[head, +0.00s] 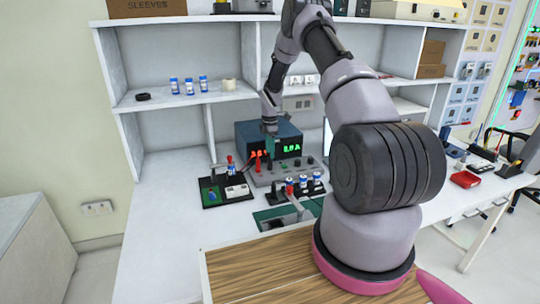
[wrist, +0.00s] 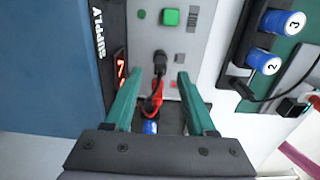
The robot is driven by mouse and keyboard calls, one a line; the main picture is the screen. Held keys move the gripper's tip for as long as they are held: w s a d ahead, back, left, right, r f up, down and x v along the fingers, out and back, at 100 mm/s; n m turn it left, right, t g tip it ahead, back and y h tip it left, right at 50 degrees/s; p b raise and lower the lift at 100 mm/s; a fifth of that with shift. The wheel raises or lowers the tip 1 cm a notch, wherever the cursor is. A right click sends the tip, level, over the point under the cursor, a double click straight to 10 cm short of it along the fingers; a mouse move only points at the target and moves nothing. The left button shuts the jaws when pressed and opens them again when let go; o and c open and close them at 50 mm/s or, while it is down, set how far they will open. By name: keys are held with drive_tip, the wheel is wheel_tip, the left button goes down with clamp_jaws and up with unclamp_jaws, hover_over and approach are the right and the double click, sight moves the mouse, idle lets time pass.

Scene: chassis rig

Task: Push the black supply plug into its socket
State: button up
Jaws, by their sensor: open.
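My gripper (wrist: 160,82) is open, with its two green fingers spread on either side of a black plug-like piece (wrist: 160,62) at the grey panel (wrist: 195,50). The fingers appear apart from it. A red lead (wrist: 153,98) lies just below the black piece in the wrist view, also between the fingers. I cannot tell how deep the black piece sits, and its socket is not clear. In the head view my gripper (head: 270,147) is small above the panel (head: 282,172), in front of the supply box.
The blue supply box (wrist: 45,60) with red digits stands close beside the left finger. A green button (wrist: 170,17) is on the panel. Blue numbered cylinders (wrist: 264,60) stand in a black holder to the right. A black tray (head: 212,198) lies left of the panel.

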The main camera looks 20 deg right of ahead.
wheel_tip(320, 180, up, 8)
drive_tip(key=shift+r, duration=0.15)
idle(0.5)
drive_tip(key=s+a+r+m+t, duration=0.2)
drive_tip(key=s+r+m, duration=0.4)
drive_tip(key=r, duration=0.7)
drive_tip(key=s+a+r+m+t, duration=0.1)
drive_tip(key=s+a+r+m, duration=0.15)
drive_tip(key=s+r, duration=0.8)
drive_tip(key=s+a+r+m+t, duration=0.1)
drive_tip(key=s+r+m, duration=0.3)
drive_tip(key=s, duration=0.4)
drive_tip(key=s+a+r+m+t+y, duration=0.1)
drive_tip(key=s+r+m, duration=0.3)
drive_tip(key=s, duration=0.4)
drive_tip(key=s+a+r+m+t+y, duration=0.1)
drive_tip(key=s+r+m, duration=0.3)
drive_tip(key=s, duration=0.4)
drive_tip(key=shift+a+r+m+t, duration=0.35)
drive_tip(key=shift+a+m+t, duration=0.25)
drive_tip(key=shift+m, duration=0.25)
